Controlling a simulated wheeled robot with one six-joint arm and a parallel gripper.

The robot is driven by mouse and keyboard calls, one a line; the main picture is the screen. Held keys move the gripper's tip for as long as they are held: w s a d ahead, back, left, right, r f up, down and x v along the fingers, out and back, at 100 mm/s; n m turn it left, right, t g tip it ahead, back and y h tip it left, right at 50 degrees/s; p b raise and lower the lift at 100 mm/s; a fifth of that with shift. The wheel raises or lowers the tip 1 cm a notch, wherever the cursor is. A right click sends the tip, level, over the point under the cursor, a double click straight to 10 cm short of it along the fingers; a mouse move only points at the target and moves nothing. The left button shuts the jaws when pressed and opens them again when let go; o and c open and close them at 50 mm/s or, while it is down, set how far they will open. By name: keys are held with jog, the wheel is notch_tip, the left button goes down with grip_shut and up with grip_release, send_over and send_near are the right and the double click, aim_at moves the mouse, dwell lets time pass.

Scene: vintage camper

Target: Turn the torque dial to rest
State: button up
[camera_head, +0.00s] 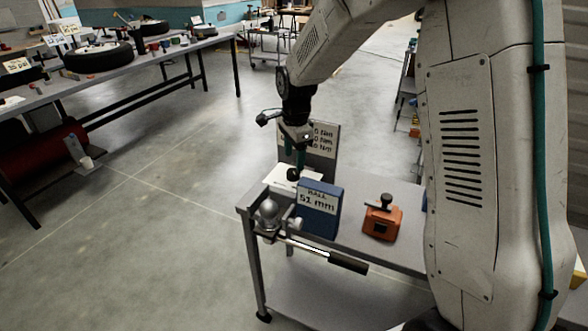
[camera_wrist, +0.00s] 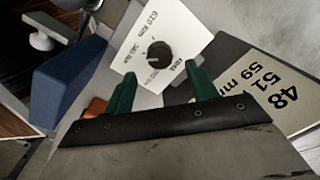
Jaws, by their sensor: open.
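The torque dial is a black round knob (camera_wrist: 158,52) on a white plate (camera_wrist: 188,22) in the wrist view. The plate carries printed labels; one looks like "610 Nm", and the others are too small to read surely. In the head view the dark knob (camera_head: 293,174) shows over the white plate (camera_head: 280,178) on the cart. My gripper (camera_wrist: 163,88) is open, its two green fingers apart, with the knob between and beyond their tips in the wrist view. In the head view my gripper (camera_head: 295,158) points down just above the knob; contact cannot be told.
A tow-ball hitch with a bar (camera_head: 268,213) lies at the cart's front edge. An orange device (camera_head: 382,220) sits to the right. A lettered sign (camera_head: 322,139) stands behind.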

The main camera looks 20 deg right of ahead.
aim_at(294, 171)
notch_tip(294, 171, down, 5)
jog(key=shift+w+f, duration=0.1)
jog(key=shift+w, duration=0.05)
jog(key=c, duration=1)
